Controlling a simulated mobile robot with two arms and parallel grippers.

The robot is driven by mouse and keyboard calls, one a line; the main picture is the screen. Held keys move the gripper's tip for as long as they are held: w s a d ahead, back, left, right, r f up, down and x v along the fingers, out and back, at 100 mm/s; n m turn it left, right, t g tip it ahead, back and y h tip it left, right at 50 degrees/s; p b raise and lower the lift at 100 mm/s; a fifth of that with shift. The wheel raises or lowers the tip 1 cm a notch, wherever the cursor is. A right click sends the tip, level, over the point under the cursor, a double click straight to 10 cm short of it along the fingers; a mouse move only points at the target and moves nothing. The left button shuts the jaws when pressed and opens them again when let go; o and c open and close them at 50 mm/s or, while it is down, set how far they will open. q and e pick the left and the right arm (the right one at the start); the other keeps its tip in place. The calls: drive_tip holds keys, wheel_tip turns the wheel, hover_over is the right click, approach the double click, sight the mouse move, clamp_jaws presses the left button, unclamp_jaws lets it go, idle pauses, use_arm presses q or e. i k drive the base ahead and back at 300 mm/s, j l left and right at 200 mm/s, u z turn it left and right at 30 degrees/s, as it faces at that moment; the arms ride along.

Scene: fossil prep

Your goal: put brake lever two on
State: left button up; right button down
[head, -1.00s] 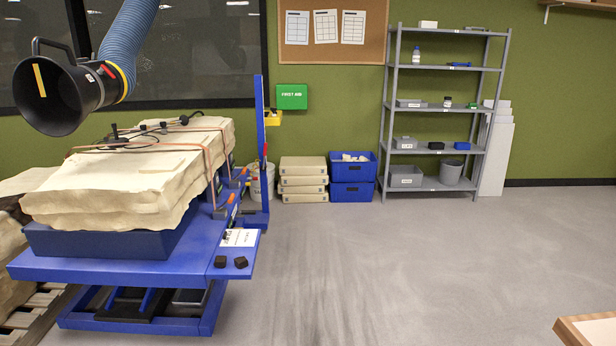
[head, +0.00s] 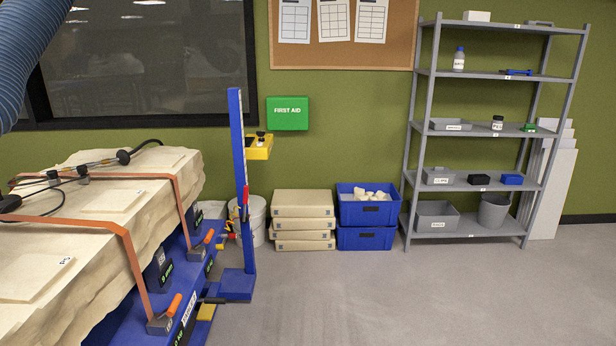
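A blue lift cart (head: 131,325) carries a large pale plaster-jacketed block (head: 75,260) at the left. Orange-handled strap ratchets show along the cart's right side, a near one (head: 165,318) and a farther one (head: 202,245). A yellow part (head: 207,312) with a dark bar beside it sits low at the cart's edge. Small red and yellow parts (head: 229,236) show by the blue post (head: 241,185). I cannot tell which of these, if any, is brake lever two, or how it is set. Neither gripper is in view.
Open grey floor (head: 400,300) lies right of the cart. Stacked tan slabs (head: 303,221), blue crates (head: 365,238) and a white bucket (head: 256,220) stand by the wall. A grey shelf rack (head: 475,130) stands at the right. A blue hose (head: 35,50) hangs at upper left.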

sight(244, 218)
drive_tip(key=i, duration=3.25)
drive_tip(key=u, duration=2.35)
